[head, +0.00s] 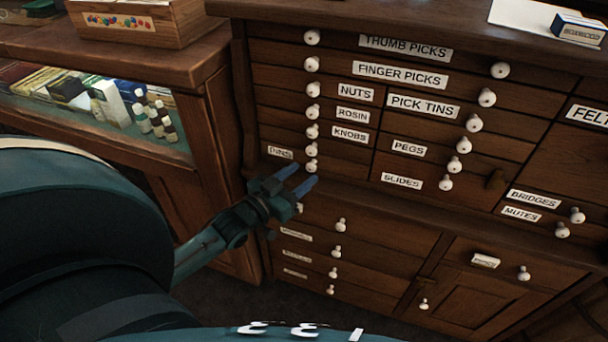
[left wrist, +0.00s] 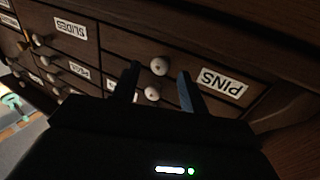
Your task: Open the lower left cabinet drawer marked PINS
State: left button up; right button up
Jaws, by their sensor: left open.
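The PINS drawer is shut in the dark wood cabinet, at the bottom of the left column. Its white PINS label (head: 280,153) shows in the head view, and upside down in the left wrist view (left wrist: 222,83). Its round white knob (head: 311,166) is just beyond my left fingertips in the head view. My left gripper (head: 305,176) is open, with blue fingers. In the left wrist view the PINS knob (left wrist: 159,66) appears between the fingertips (left wrist: 160,70), with another knob (left wrist: 151,93) close by. I cannot tell whether the fingers touch it. My right gripper is not in view.
Several shut drawers with white knobs surround it, including KNOBS (head: 350,135) above and SLIDES (head: 401,181) to the right. A ledge (head: 390,215) juts out below the upper drawers. A glass display case (head: 100,130) stands at left.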

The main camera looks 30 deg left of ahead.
pick_arm(q)
jog(key=shift+w+d, duration=0.2)
jog(key=shift+w, duration=0.8)
grip_shut()
